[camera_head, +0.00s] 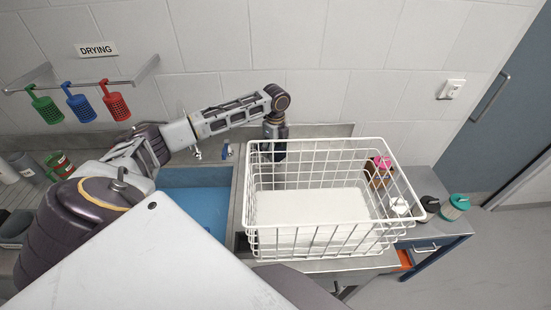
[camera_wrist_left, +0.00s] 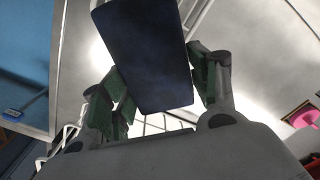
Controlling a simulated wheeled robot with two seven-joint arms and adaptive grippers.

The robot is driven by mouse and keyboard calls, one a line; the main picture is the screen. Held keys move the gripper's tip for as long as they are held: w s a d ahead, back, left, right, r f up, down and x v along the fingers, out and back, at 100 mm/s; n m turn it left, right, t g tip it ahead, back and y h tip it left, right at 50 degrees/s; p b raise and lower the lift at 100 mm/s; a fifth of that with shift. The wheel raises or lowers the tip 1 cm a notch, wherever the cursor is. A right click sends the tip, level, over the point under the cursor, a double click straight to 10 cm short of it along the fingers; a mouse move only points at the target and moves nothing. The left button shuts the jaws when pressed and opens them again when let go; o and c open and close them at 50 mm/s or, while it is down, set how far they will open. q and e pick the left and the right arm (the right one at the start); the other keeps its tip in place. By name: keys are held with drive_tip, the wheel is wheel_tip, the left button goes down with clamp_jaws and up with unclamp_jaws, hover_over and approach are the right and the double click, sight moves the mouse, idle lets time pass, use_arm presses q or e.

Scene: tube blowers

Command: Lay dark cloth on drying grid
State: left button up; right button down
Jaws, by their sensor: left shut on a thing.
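My left gripper (camera_head: 277,152) hangs at the end of its arm, at the back left corner of a white wire basket and partly behind its wires. In the left wrist view the gripper (camera_wrist_left: 160,92) is shut on the dark cloth (camera_wrist_left: 150,50), a flat, stiff-looking, dark blue-black rectangle between its fingers. The cloth cannot be made out clearly in the head view. A ridged surface that looks like the drying grid (camera_head: 42,188) lies left of the sink, partly hidden by my arm. My right gripper is not in view.
The wire basket (camera_head: 345,239) holds a white block (camera_head: 310,206). The blue sink (camera_head: 195,202) lies left of it. A rail under the DRYING sign (camera_head: 97,49) carries green, blue and red cups. Mugs stand at far left. A teal-lidded jar (camera_head: 456,205) stands right of the basket.

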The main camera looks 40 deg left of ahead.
use_arm(q)
drive_tip(key=shift+f+p, duration=0.35)
drive_tip(key=shift+f, duration=2.15)
drive_tip(key=o, duration=0.9)
drive_tip(key=shift+f, duration=0.1)
drive_tip(key=shift+o, duration=0.2)
wheel_tip(320, 180, up, 12)
drive_tip(key=shift+r+b, duration=0.15)
drive_tip(key=shift+b, duration=0.75)
